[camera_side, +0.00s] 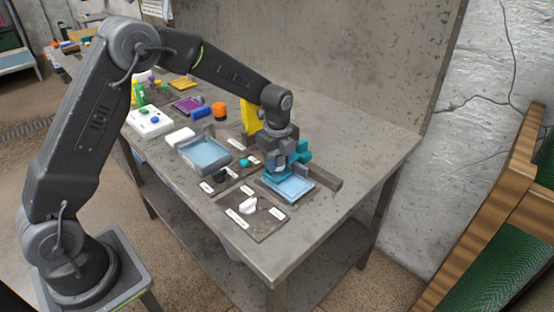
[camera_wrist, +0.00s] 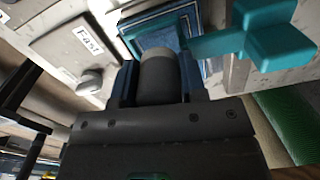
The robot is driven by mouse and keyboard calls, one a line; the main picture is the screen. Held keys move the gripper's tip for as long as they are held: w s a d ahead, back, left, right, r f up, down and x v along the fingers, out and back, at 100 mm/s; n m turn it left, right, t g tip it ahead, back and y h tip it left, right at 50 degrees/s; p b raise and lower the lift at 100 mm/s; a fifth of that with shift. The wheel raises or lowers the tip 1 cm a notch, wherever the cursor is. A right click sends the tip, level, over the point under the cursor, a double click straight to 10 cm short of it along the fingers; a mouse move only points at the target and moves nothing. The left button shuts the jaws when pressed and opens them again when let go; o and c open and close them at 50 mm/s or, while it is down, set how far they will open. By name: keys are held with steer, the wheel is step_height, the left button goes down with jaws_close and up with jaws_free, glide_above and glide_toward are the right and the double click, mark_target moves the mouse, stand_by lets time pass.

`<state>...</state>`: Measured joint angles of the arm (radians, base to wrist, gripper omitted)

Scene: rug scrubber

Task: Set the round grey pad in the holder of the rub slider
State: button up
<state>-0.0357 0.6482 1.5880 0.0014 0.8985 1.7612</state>
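My gripper (camera_wrist: 160,82) has its two dark blue fingers on either side of a grey round piece (camera_wrist: 160,72), which looks like the round grey pad, and is shut on it. In the side view my gripper (camera_side: 276,165) points down over a small light-blue tray (camera_side: 297,189). The teal rub slider (camera_side: 303,151) stands at the tray's back edge. In the wrist view its teal block (camera_wrist: 282,42) and arm (camera_wrist: 215,43) reach toward the held piece. The holder's seat is hidden behind the piece and fingers, so I cannot tell whether the pad touches it.
A dark panel (camera_side: 270,222) with a white knob (camera_side: 248,205) lies in front of the tray; the wrist view shows a "Fast" label (camera_wrist: 90,41).

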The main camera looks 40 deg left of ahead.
steer(key=shift+o, duration=1.4)
steer(key=shift+s+a+f, duration=0.1)
steer(key=shift+s+f, duration=0.05)
steer(key=shift+f, duration=0.5)
steer(key=shift+s+f, duration=0.1)
steer(key=shift+f, duration=0.5)
steer(key=shift+o, duration=1)
step_height(320, 180, up, 16)
steer(key=shift+w+r, duration=0.15)
steer(key=shift+w, duration=0.05)
